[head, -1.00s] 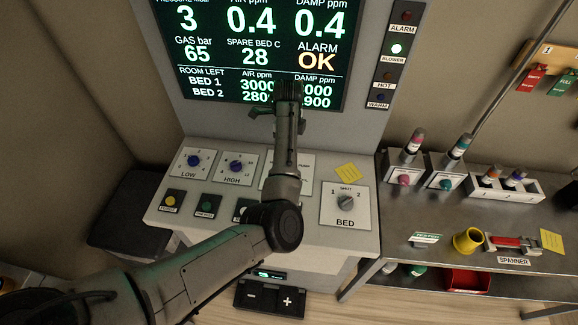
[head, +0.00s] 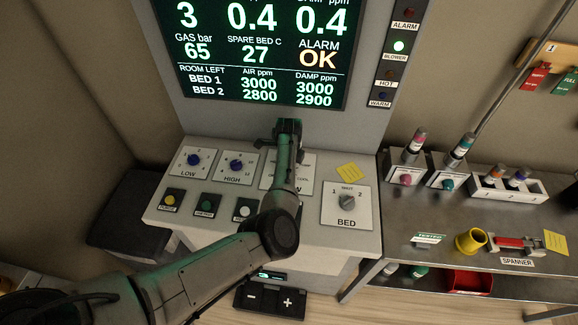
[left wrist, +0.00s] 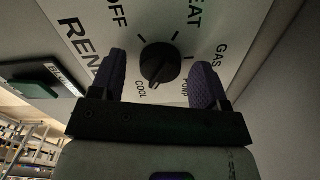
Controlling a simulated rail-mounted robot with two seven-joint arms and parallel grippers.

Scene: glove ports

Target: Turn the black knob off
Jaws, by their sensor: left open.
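The black knob (left wrist: 160,64) shows in the left wrist view on a white plate (left wrist: 225,30) lettered OFF, HEAT, COOL and GAS, with more letters partly hidden. Its white pointer mark is near the COOL side. My left gripper (left wrist: 160,80) is open, with one purple-padded finger on each side of the knob, apart from it in the picture. I cannot tell how near the fingertips are to the plate. In the head view my left gripper (head: 283,133) is over the upper part of that plate (head: 305,173), and my arm hides the knob. My right gripper is not in view.
Blue LOW (head: 194,159) and HIGH (head: 236,165) knobs are to the left on the same panel, and a grey BED knob (head: 347,200) is to the right. Several push buttons line the front. The display (head: 265,60) rises behind. A metal bench (head: 400,245) stands at right.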

